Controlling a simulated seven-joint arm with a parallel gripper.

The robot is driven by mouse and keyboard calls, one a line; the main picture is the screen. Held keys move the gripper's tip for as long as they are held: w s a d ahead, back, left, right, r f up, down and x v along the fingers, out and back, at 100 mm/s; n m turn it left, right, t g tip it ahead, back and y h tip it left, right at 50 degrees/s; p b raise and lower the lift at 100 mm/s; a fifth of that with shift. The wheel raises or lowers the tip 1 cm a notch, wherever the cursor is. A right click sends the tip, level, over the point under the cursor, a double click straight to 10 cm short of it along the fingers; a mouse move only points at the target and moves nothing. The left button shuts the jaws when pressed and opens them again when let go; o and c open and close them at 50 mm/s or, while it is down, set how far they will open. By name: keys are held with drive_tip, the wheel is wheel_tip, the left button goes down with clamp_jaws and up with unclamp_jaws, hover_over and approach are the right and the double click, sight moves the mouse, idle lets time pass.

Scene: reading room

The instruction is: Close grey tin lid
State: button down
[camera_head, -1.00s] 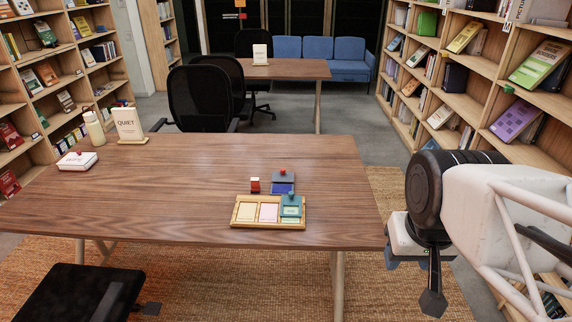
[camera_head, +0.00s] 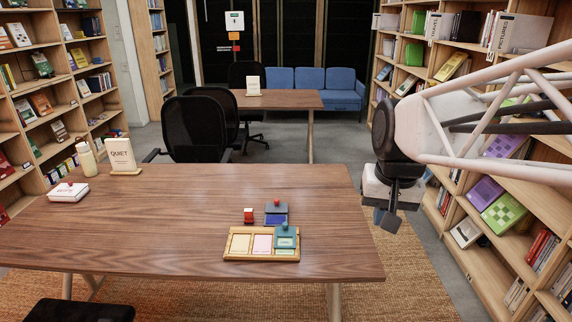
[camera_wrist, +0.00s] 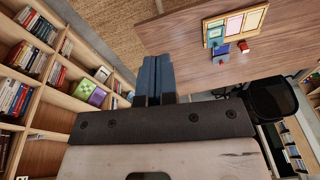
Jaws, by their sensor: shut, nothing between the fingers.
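A small grey tin (camera_head: 276,218) stands on the near table, just behind a wooden tray. Its grey lid (camera_head: 277,206), with a red knob, appears raised at the back, and blue shows in front of it. The tin also shows in the wrist view (camera_wrist: 220,53). My gripper (camera_head: 388,221) hangs beyond the table's right edge, well to the right of the tin and apart from it. In the wrist view its two blue-grey fingers (camera_wrist: 155,78) are together and empty.
The wooden tray (camera_head: 233,257) holds pale cards and a teal tin (camera_head: 285,241). A small red-and-white block (camera_head: 248,215) stands left of the grey tin. A white box (camera_head: 68,192), a bottle (camera_head: 87,160) and a QUIET sign (camera_head: 123,157) stand far left. Bookshelves (camera_head: 470,255) rise on the right.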

drive_tip(key=w+a+f+m+g+y, duration=0.1)
drive_tip(key=w+a+m, duration=0.15)
drive_tip(key=w, duration=1.55)
drive_tip(key=w+a+f+m+g, duration=0.1)
drive_tip(key=w+a, duration=0.2)
drive_tip(key=w, duration=1.6)
drive_tip(key=w+a+f+m+g, duration=0.1)
drive_tip(key=w+a+f, duration=0.2)
drive_tip(key=w+f, duration=0.5)
drive_tip(key=w+a+f+m+g+y, duration=0.1)
drive_tip(key=w+a+f, duration=0.2)
drive_tip(key=w+f, duration=0.6)
drive_tip(key=w+a+f+m, duration=0.2)
drive_tip(key=w+f, duration=0.6)
drive_tip(key=w, duration=0.4)
drive_tip(key=shift+w+a+f+g+y, duration=0.3)
drive_tip(key=shift+w+a+f+g, duration=0.1)
drive_tip(key=shift+a, duration=0.15)
